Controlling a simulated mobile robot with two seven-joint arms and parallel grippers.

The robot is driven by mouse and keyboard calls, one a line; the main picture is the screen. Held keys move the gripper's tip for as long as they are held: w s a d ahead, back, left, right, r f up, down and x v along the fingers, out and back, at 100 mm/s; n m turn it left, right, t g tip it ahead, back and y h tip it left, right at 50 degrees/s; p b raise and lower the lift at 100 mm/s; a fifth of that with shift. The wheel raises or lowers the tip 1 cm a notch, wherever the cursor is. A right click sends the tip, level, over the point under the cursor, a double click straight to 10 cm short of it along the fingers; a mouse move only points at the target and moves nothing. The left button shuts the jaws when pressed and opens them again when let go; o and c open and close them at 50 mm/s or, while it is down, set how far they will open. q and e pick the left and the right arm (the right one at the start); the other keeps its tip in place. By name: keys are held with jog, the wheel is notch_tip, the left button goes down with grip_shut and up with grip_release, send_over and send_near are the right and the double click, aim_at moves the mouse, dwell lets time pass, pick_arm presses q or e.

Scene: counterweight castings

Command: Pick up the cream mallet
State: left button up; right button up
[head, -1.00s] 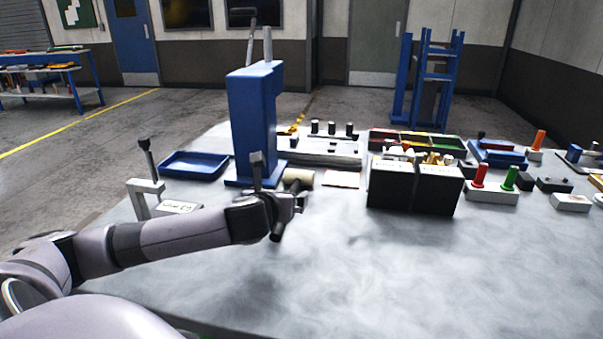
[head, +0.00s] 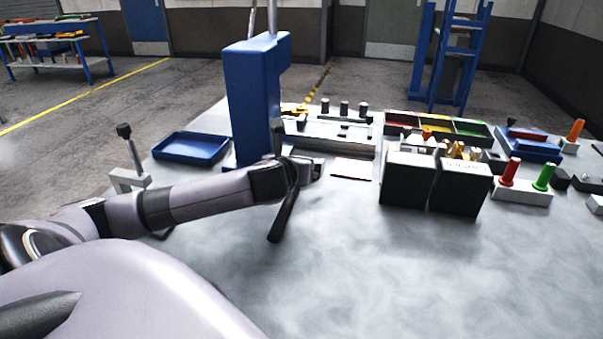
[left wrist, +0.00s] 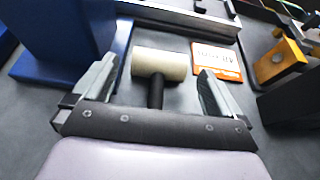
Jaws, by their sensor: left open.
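The cream mallet shows in the left wrist view, with a pale cylindrical head (left wrist: 168,64) and a dark handle (left wrist: 156,94). It lies on the grey table beside the blue press. My left gripper (left wrist: 157,72) is open, with one finger on each side of the mallet. The handle runs back between the fingers toward the palm, and its near end is hidden by the gripper body. I cannot tell whether a finger touches it. In the head view my left gripper (head: 300,172) is in front of the press and hides the mallet. My right gripper is not in view.
The tall blue press (head: 252,100) stands close behind the left gripper. A blue tray (head: 190,148) lies to its left. An orange-edged card (left wrist: 216,60) lies right of the mallet. Black boxes (head: 408,182) stand further right. The front of the table is clear.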

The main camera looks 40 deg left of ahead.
aim_at(306, 156)
pick_arm(q)
jog(key=shift+x, duration=2.3)
jog(key=shift+d+f, duration=0.1)
jog(key=shift+d, duration=0.05)
jog(key=c, duration=1.2)
jog(key=shift+w, duration=0.1)
jog(key=c, duration=0.4)
jog(key=shift+r, duration=0.3)
